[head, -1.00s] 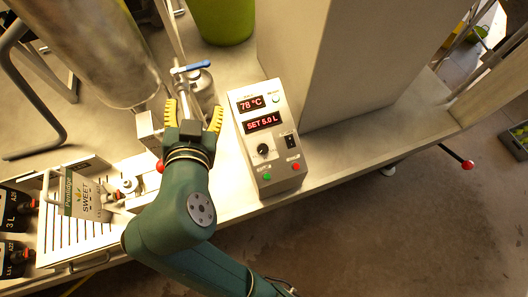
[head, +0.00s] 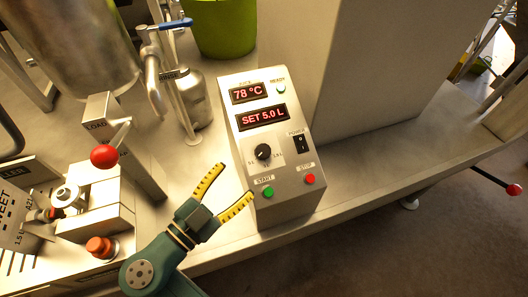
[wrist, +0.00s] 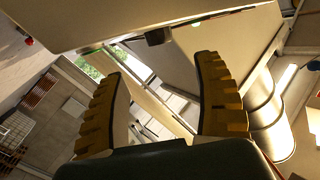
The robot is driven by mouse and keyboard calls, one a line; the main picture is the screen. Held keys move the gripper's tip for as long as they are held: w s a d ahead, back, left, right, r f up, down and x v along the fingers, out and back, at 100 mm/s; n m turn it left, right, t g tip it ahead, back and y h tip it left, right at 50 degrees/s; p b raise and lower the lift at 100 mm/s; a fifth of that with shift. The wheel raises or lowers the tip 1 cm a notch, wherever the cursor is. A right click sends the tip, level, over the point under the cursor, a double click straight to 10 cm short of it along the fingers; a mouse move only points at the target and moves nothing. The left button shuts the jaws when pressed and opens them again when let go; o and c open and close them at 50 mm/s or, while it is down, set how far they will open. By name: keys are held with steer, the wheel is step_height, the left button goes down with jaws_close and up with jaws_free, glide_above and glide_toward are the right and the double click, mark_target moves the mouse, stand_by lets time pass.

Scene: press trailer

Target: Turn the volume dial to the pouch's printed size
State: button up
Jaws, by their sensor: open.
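The volume dial (head: 263,152) is a black round knob on the sloping face of a grey control box (head: 236,165).
A green START button (head: 268,192), red STOP button (head: 310,179) and black power switch (head: 300,143) surround the dial. A red-knobbed lever (head: 104,156) and steel bottle (head: 194,100) stand left. The counter right of the box is clear.

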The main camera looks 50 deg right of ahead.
mark_target(262, 153)
steer(key=d, duration=0.3)
steer(key=d+b, duration=0.1)
steer(key=d, duration=0.3)
steer(key=w+d, duration=0.1)
steer(key=d, duration=0.3)
steer(key=c, duration=1.2)
